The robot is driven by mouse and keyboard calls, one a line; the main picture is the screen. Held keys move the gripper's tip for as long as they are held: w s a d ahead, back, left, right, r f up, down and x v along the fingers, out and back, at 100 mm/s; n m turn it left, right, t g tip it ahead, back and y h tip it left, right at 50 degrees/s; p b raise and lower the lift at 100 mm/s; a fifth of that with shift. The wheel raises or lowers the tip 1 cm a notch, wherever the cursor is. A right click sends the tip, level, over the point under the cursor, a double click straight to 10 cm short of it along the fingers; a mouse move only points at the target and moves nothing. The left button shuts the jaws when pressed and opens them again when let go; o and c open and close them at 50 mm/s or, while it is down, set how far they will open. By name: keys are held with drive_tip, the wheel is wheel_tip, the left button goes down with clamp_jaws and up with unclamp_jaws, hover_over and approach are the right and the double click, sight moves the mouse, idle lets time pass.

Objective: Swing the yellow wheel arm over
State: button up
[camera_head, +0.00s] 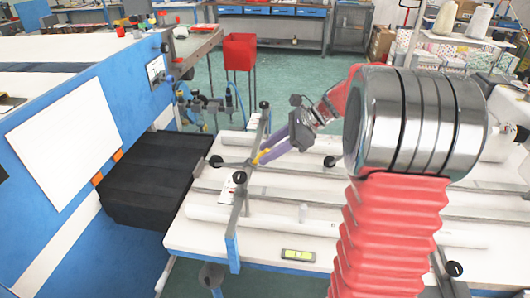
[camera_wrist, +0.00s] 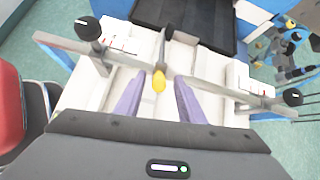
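The yellow wheel arm shows as a small yellow end (camera_head: 259,158) on a crossbar over the white table in the head view. The yellow end also shows in the wrist view (camera_wrist: 159,82), at the middle of the bar. My gripper (camera_head: 268,154) has purple fingers and reaches down to the yellow end from the right. In the wrist view my gripper (camera_wrist: 158,88) is open, with one finger on each side of the yellow end and gaps visible beside it. I cannot tell how deep the yellow end sits between the fingers.
The long crossbar (camera_wrist: 215,86) has a black knob near each end (camera_wrist: 88,28) (camera_wrist: 292,97). A black box-like cover (camera_head: 150,182) lies left of the white table (camera_head: 290,232). Pale rails run along the table. A blue machine side (camera_head: 40,215) stands at left.

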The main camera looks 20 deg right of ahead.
drive_tip(key=shift+w+a+f, duration=0.2)
drive_tip(key=shift+a+f, duration=0.05)
drive_tip(key=shift+f, duration=0.1)
clamp_jaws()
idle(0.3)
drive_tip(key=shift+a+r, duration=0.1)
